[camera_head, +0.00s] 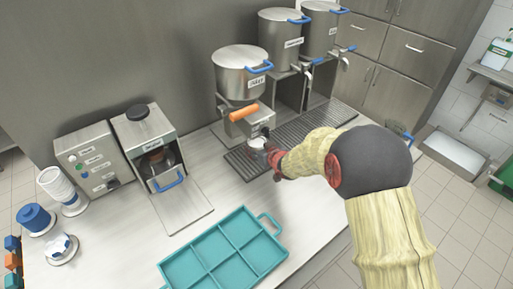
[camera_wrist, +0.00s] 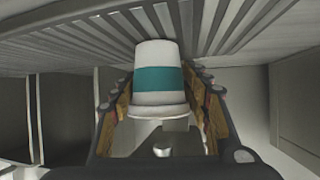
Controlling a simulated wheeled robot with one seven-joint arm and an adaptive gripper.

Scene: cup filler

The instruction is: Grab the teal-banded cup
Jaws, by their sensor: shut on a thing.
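The teal-banded cup (camera_wrist: 157,78) is white with a wide teal band around its middle. In the wrist view it sits between the two fingers of my gripper (camera_wrist: 160,108), which are shut on it from both sides. The cup appears close to the ribbed metal drip grate; I cannot tell whether it touches it. In the head view my gripper (camera_head: 270,155) is at the grate below the first dispenser, and the cup (camera_head: 258,142) is small and partly hidden by it.
A ribbed drip grate (camera_head: 330,120) runs under several steel dispensers. The first pot (camera_head: 240,75) has an orange handle (camera_head: 244,111) below it. A teal divided tray (camera_head: 225,258) lies at the front. A cup stack (camera_head: 60,187) and a boxy machine (camera_head: 145,145) stand at left.

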